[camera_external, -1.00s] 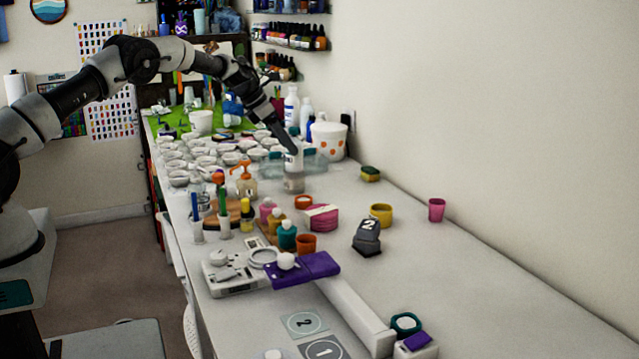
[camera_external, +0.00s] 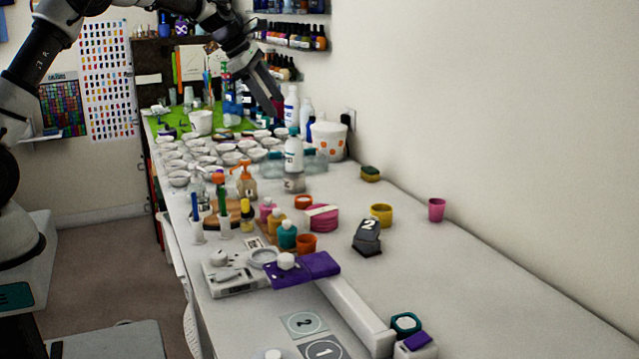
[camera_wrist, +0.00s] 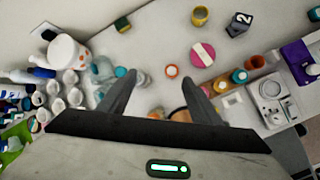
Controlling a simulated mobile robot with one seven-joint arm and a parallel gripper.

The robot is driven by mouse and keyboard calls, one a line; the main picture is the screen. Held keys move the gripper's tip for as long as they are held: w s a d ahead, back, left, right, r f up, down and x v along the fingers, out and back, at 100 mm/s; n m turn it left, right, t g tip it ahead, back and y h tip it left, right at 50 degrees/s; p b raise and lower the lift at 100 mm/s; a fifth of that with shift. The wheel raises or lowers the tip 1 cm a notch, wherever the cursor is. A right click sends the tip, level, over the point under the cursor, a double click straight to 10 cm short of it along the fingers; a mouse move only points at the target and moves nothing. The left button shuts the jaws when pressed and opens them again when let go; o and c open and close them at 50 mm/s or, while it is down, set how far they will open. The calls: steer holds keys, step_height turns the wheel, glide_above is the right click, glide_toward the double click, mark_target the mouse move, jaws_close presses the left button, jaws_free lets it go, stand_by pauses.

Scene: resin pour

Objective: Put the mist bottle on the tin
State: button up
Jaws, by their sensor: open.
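The mist bottle (camera_external: 293,154), white with a dark teal top, stands upright in the external view. It appears to rest on the tin (camera_external: 294,184), a short grey can on the table below it. My gripper (camera_external: 272,103) is above and a little to the left of the bottle, apart from it. In the wrist view my gripper (camera_wrist: 160,104) has its two fingers spread wide with nothing held between them. The bottle and tin are hard to tell apart from nearby items in the wrist view.
Several white cups (camera_external: 203,158) crowd the table left of the tin. A white bucket with orange dots (camera_external: 329,141) stands behind right. A pump bottle (camera_external: 246,184) and a pink round container (camera_external: 321,217) are nearer. The table's right side is mostly clear.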

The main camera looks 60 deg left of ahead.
steer(key=s+d+r+m, duration=0.5)
steer(key=s+d+m, duration=0.25)
steer(key=d, duration=0.25)
steer(key=s+d+r+m, duration=0.5)
steer(key=s+d+m, duration=0.2)
steer(key=s+d, duration=0.25)
steer(key=s+d+f+m, duration=0.3)
steer(key=s+m, duration=0.4)
steer(key=s, duration=0.3)
steer(key=s+d+f+m, duration=0.3)
steer(key=s+d+m, duration=0.2)
steer(key=s, duration=0.5)
steer(key=shift+s+d+f+m+g+y, duration=0.2)
steer(key=shift+d+m+g+y, duration=0.1)
steer(key=shift+m, duration=0.85)
